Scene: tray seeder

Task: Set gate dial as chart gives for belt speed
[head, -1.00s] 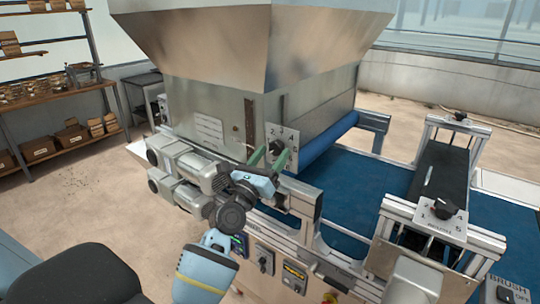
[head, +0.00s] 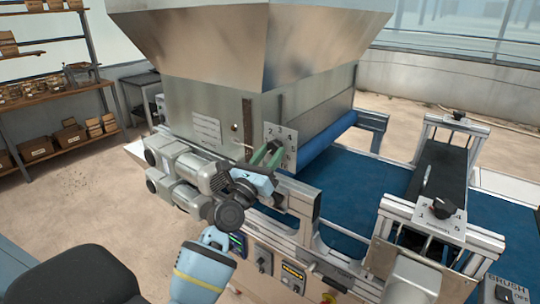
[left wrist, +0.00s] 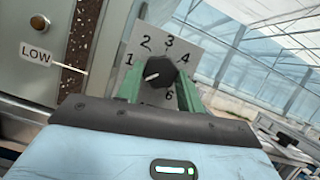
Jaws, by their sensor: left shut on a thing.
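The dial plate (head: 288,134) with numbers is on the hopper side; in the left wrist view the plate (left wrist: 206,60) shows 1, 2, 3, 4 and 6. Its black knob (left wrist: 160,71) has a white pointer mark aimed to the lower left, below the 1. My left gripper (head: 268,154) is shut on the knob, its green fingers on either side of it in the left wrist view (left wrist: 159,88). The 5 is hidden by a finger. A white sheet (head: 207,128) on the hopper, perhaps the chart, is too small to read. My right gripper is out of view.
A second numbered dial (head: 441,208) sits on a bracket over the blue belt (head: 350,180). Control panels with a switch (head: 264,259) line the front rail below my arm. A LOW label (left wrist: 36,53) is beside a dark sight window (left wrist: 84,40).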

